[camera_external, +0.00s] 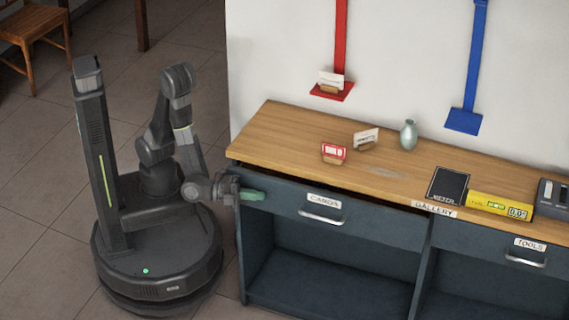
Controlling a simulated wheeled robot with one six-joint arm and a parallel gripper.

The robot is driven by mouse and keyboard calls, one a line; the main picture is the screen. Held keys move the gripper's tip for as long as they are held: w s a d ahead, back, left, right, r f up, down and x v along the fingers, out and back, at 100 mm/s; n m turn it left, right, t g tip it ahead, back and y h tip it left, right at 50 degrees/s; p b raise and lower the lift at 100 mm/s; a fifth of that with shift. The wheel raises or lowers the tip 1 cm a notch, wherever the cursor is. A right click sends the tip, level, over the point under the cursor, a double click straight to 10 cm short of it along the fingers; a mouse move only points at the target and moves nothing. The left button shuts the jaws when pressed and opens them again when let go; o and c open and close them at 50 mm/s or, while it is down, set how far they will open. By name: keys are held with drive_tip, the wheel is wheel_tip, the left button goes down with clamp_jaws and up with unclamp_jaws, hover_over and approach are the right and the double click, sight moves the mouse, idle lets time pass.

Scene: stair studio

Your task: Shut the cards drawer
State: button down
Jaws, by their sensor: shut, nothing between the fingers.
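The cards drawer (375,225) is the dark blue-grey left drawer under the wooden counter. It has a white label reading CARDS (324,201) and a silver bar handle (320,217). A dark gap shows between its front and the counter edge, so it appears slightly open. My gripper (254,195), with green fingertips, is shut and empty. It is at the left end of the drawer front, left of the label and handle. Whether it touches the drawer front I cannot tell.
The counter (285,130) holds a red card holder (334,153), another card holder (366,139), a vase (408,134), a black pad (448,186) and a yellow level box (499,204). The tools drawer (470,241) is at right. Open shelves lie below. Tiled floor (40,220) is clear at left.

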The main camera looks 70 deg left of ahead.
drive_tip(key=s+a+p, duration=0.2)
drive_tip(key=s+p, duration=0.1)
drive_tip(key=s, duration=0.8)
drive_tip(key=s+d+f+n+g+p, duration=0.2)
drive_tip(key=s+d+n+g+p, duration=0.45)
drive_tip(key=s+d+g, duration=0.95)
drive_tip(key=w+a+r+n+t+y+p, duration=0.35)
drive_tip(key=w+r+n+y, duration=0.2)
drive_tip(key=w, duration=0.55)
drive_tip(key=w+a+r+n+t+y+p, duration=0.2)
drive_tip(key=w+r+n+t+y+p, duration=0.3)
drive_tip(key=w, duration=0.6)
drive_tip(key=b, duration=0.2)
approach(283, 205)
drive_tip(key=shift+g+h, duration=0.25)
drive_tip(key=x, duration=0.4)
drive_tip(key=shift+s+d+f, duration=0.1)
drive_tip(key=shift+d, duration=0.15)
drive_tip(key=shift+w+a+m, duration=0.3)
drive_tip(key=shift+w+a, duration=0.15)
